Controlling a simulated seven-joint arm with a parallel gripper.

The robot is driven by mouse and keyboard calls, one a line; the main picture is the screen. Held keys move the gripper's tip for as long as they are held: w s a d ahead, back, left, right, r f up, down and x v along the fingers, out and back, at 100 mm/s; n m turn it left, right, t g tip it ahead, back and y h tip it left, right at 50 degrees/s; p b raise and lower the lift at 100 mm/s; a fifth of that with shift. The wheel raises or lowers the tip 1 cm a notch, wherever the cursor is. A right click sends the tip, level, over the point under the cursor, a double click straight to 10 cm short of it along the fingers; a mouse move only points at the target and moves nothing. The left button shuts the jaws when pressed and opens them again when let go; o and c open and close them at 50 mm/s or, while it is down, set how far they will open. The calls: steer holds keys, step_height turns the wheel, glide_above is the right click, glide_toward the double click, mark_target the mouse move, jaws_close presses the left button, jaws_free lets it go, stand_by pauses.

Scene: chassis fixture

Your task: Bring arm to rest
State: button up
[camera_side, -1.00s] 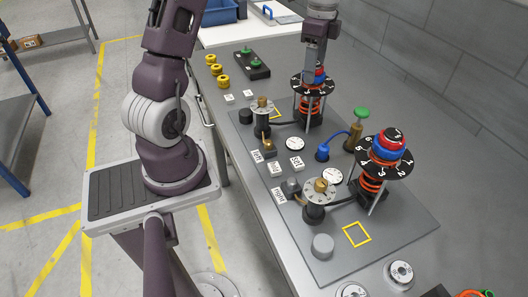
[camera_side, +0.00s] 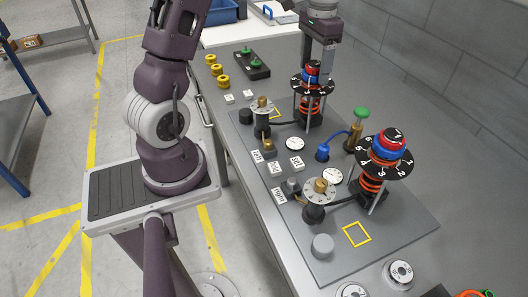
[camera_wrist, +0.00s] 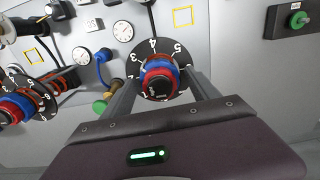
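My gripper (camera_side: 317,57) is at the far dial station, close above the red, blue and black knob (camera_side: 312,69) on its numbered black disc (camera_side: 298,85). In the wrist view my gripper (camera_wrist: 163,80) is open, with its two grey fingers spread apart. The knob (camera_wrist: 158,82) shows between them in the picture with nothing gripped. The near knob (camera_side: 388,145), also red and blue with a black top, sits on its own numbered disc (camera_side: 402,167) over an orange spring.
The grey plate (camera_side: 290,235) carries dial posts, white gauges (camera_side: 332,176), a blue fitting (camera_side: 323,151) and a green-topped brass valve (camera_side: 361,113). A wall bounds the right.

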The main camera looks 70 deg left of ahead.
step_height(320, 180, up, 7)
stand_by(0.4)
steer(key=s+d+r+t, duration=0.3)
steer(key=s+d+r, duration=0.3)
steer(key=s+d, duration=0.55)
steer(key=s+d+f+t, duration=0.2)
steer(key=s+d+f, duration=0.2)
steer(key=s, duration=0.8)
steer(key=shift+d+t, duration=0.3)
steer(key=shift+d, duration=0.8)
steer(key=shift+w, duration=0.1)
stand_by(0.6)
